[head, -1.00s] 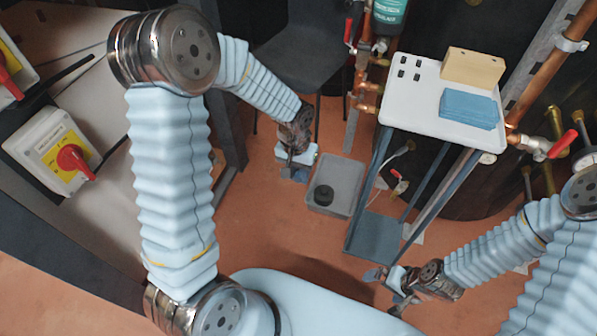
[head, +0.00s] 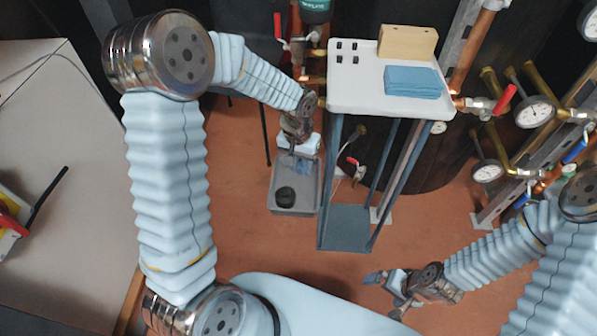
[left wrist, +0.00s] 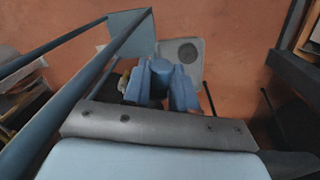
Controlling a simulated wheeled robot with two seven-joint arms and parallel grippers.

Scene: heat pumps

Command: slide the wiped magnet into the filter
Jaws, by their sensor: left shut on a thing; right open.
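My left gripper (head: 299,162) hangs over the grey bin in the head view, pointing down. In the left wrist view its blue fingers (left wrist: 161,90) are closed on a small blue rounded piece (left wrist: 160,72), which I take to be the magnet. Most of it is hidden by the fingers. The filter appears to be the green-teal canister (head: 315,10) at the top of the head view, cut off by the edge and above the left gripper. My right gripper (head: 384,293) is open and empty, low over the floor at the right.
A grey bin (head: 307,204) on the floor holds a round black object (head: 285,195). Right of it stands a trolley (head: 352,107) with a tan block (head: 407,42) and blue cloths (head: 412,82) on top. Copper pipes, valves and gauges (head: 537,112) crowd the right. Open floor lies in front.

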